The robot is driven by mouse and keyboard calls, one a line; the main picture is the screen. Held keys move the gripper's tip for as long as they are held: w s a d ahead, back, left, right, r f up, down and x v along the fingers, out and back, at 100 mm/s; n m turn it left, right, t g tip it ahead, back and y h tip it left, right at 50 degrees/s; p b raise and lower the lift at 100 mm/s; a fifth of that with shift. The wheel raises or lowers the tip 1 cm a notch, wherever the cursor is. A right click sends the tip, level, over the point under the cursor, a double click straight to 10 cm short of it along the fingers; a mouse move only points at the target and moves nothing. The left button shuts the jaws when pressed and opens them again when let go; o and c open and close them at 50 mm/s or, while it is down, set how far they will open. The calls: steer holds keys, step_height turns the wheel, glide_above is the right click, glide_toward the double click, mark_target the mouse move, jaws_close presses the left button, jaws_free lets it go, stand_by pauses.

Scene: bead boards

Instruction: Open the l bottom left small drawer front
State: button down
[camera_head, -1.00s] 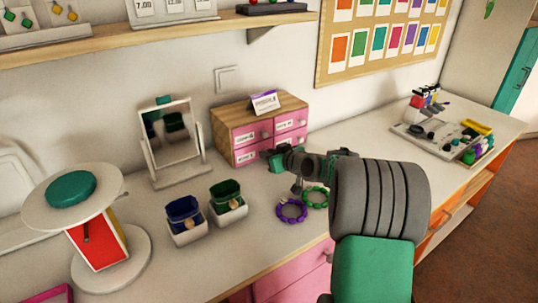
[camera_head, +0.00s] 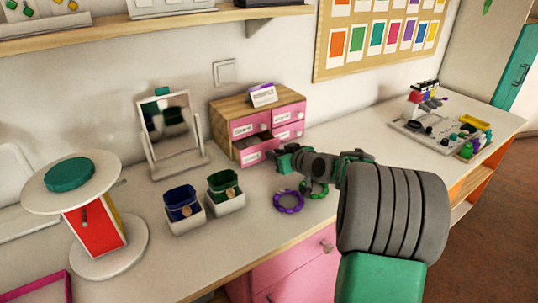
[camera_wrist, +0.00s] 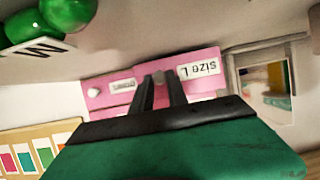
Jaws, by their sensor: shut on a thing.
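The small wooden drawer unit (camera_head: 226,111) stands on the counter against the wall, with pink fronts in two rows. Its bottom left drawer front (camera_head: 251,157) stands out from the unit, with a dark gap above it. My gripper (camera_head: 274,154) is at the right part of this front. In the wrist view the pink front (camera_wrist: 203,83) carries a label reading "SIZE L", seen upside down. There my gripper (camera_wrist: 159,82) is shut on the knob (camera_wrist: 158,75), between the fingertips. The drawer's inside is mostly hidden.
Two small bins with a blue (camera_head: 181,205) and a green lining (camera_head: 222,184) stand in front of the unit. Purple (camera_head: 288,202) and green bracelets lie below my gripper. A mirror (camera_head: 172,130) stands to the left. A sign (camera_head: 263,95) sits on top of the unit.

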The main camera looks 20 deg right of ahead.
steer(key=s, duration=0.2)
steer(key=s+d+b, duration=0.1)
steer(key=s, duration=0.2)
steer(key=s+b, duration=0.1)
steer(key=s, duration=0.2)
steer(key=shift+d, duration=0.3)
steer(key=c, duration=1.3)
jaws_free()
steer(key=v, duration=0.7)
steer(key=shift+s+r, duration=0.15)
steer(key=shift+s, duration=0.25)
